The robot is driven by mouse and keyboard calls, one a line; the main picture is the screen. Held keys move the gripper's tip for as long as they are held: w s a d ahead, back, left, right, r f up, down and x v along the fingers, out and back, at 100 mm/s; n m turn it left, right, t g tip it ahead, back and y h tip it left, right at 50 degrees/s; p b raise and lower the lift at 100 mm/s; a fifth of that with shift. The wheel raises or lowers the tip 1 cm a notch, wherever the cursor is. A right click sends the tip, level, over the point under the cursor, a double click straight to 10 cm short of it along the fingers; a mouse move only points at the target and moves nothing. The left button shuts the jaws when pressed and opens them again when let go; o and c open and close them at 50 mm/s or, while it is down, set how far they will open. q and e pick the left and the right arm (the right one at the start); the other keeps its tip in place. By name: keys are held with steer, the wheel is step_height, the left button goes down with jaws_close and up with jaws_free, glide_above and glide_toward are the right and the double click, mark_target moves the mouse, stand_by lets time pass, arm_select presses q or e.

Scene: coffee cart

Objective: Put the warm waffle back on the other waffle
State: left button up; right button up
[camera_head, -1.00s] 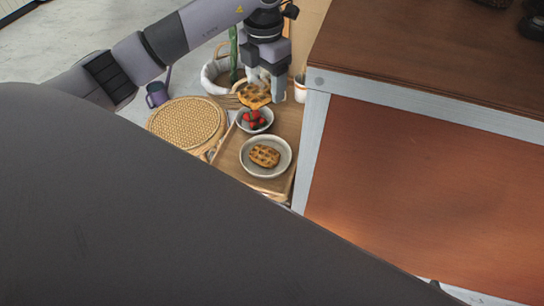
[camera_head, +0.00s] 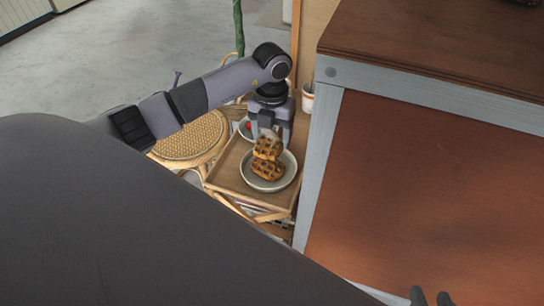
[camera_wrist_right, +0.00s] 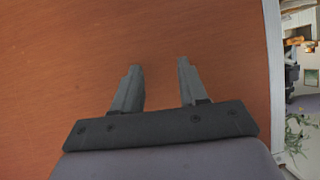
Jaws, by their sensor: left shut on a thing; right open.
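My left gripper (camera_head: 266,134) is shut on a golden-brown waffle (camera_head: 267,148), pointing down over the small wooden tray table. The other waffle (camera_head: 267,170) lies on a grey plate (camera_head: 290,178). In the head view the held waffle overlaps the far side of the lying one; I cannot tell whether they touch. My right gripper (camera_wrist_right: 158,85) is open and empty in front of a reddish-brown panel; its fingertips also show at the bottom right of the head view (camera_head: 431,298).
The wooden tray table (camera_head: 228,170) stands beside a large brown counter (camera_head: 430,190) with a grey metal frame. A bowl with red fruit (camera_head: 243,128) is partly hidden behind my left gripper. A woven stool (camera_head: 190,138) stands left, and a white cup (camera_head: 308,97) behind.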

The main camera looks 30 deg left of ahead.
mark_target(272, 152)
arm_select(q)
steer(key=shift+f, duration=0.7)
step_height(272, 152, down, 5)
steer(key=shift+b, duration=0.9)
steer(key=shift+f, duration=0.35)
arm_select(e)
steer(key=shift+w+a+f+y, duration=0.1)
steer(key=shift+w+a+y, duration=0.15)
steer(key=shift+a, duration=0.25)
steer(key=shift+w+a+f+y, duration=0.1)
steer(key=shift+w+a+y, duration=0.15)
steer(key=shift+a, duration=0.25)
arm_select(q)
steer(key=o, duration=1.1)
steer(key=shift+o, duration=0.2)
arm_select(e)
steer(key=shift+m, duration=0.3)
steer(key=shift+s, duration=0.1)
